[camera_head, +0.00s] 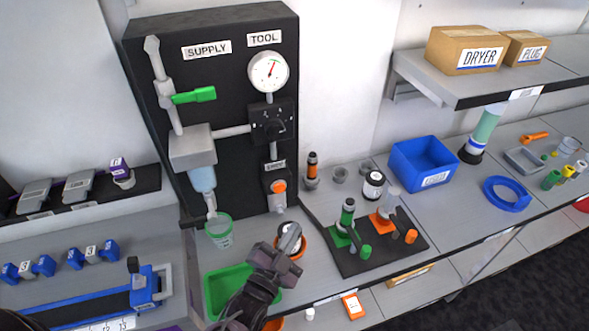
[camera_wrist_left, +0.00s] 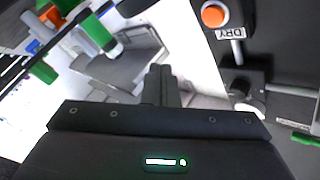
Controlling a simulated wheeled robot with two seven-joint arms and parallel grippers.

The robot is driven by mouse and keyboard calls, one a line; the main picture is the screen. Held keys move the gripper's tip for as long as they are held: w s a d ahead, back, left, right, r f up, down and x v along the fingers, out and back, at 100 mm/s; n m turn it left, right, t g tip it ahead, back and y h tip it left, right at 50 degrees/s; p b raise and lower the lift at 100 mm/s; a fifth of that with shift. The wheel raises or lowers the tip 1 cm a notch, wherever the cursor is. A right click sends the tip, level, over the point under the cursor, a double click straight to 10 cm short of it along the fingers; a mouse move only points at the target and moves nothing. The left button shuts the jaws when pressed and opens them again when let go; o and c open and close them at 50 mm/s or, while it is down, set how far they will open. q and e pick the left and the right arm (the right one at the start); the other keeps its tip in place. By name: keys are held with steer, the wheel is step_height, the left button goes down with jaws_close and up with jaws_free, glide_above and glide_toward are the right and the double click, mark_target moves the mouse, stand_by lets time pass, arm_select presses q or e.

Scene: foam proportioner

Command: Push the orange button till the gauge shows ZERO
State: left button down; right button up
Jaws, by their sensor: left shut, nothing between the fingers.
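The orange button (camera_head: 278,186) sits on a grey housing low on the black panel (camera_head: 228,70). My right gripper is not in view.
A green tray (camera_head: 222,290) lies beside my left gripper. A green cup (camera_head: 219,232) stands under the supply nozzle. A black mat (camera_head: 372,258) with green and orange fittings lies to the right, and a blue bin (camera_head: 421,164) stands behind it.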

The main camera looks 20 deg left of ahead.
mark_target(279, 188)
arm_select(q)
steer(key=w+a, duration=0.1)
steer(key=w, duration=0.1)
steer(key=w+a+b, duration=0.2)
steer(key=w, duration=0.1)
steer(key=shift+w+a+r, duration=0.35)
steer(key=shift+a, duration=0.05)
steer(key=shift+w+a+b, duration=0.3)
steer(key=shift+w+a, duration=0.25)
steer(key=shift+w, duration=0.2)
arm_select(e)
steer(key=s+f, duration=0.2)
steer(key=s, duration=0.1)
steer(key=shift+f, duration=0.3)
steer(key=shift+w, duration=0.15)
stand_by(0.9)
arm_select(q)
steer(key=shift+r, duration=0.1)
steer(key=shift+w+a, duration=0.25)
steer(key=shift+w, duration=0.1)
